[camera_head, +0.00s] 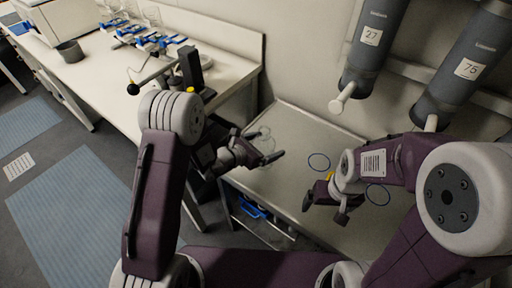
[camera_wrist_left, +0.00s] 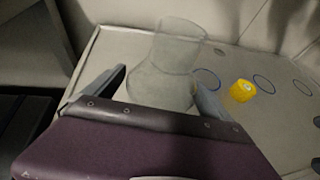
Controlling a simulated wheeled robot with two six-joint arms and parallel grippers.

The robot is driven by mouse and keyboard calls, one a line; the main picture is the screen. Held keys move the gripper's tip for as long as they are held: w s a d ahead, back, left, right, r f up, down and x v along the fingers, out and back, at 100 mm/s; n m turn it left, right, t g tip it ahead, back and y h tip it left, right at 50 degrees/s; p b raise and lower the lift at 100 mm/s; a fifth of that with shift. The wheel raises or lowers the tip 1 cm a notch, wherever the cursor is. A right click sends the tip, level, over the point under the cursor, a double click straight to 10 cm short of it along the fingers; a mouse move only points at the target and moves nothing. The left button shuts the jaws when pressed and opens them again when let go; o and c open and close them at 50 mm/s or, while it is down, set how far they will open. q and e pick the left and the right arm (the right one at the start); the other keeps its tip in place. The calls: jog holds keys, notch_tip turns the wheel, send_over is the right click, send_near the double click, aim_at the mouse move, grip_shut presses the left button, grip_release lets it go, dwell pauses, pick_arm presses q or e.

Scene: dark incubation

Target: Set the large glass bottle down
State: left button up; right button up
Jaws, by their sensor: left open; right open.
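The large glass bottle (camera_wrist_left: 165,75) is clear and stands upright on the pale table, between the two fingers of my left gripper (camera_wrist_left: 158,92) in the left wrist view. The fingers are open, one on each side of it. In the head view the bottle (camera_head: 262,140) is faint and partly hidden by my left gripper (camera_head: 262,152). My right gripper (camera_head: 325,208) is open and empty over the same table, to the right. Whether the left fingers touch the glass cannot be told.
The pale table (camera_head: 290,119) has blue rings (camera_head: 318,162) marked on it. A yellow cap (camera_wrist_left: 242,90) is right of the bottle. Grey cylinders labelled 27 (camera_head: 374,45) and 75 (camera_head: 466,70) hang at the back right. A white bench (camera_head: 100,80) with blue racks stands left.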

pick_arm(q)
jog(key=v, duration=1)
jog(key=shift+s+a, duration=0.2)
jog(key=shift+s, duration=0.1)
jog(key=shift+r, duration=0.1)
jog(key=s+d+f+m+g, duration=0.25)
jog(key=s+m+g, duration=0.75)
jog(key=s+m, duration=0.55)
jog(key=a+m+t+y, duration=0.1)
jog(key=a+m+y, duration=0.8)
jog(key=a, duration=0.5)
jog(key=shift+m+t, duration=0.4)
jog(key=shift+m, duration=0.75)
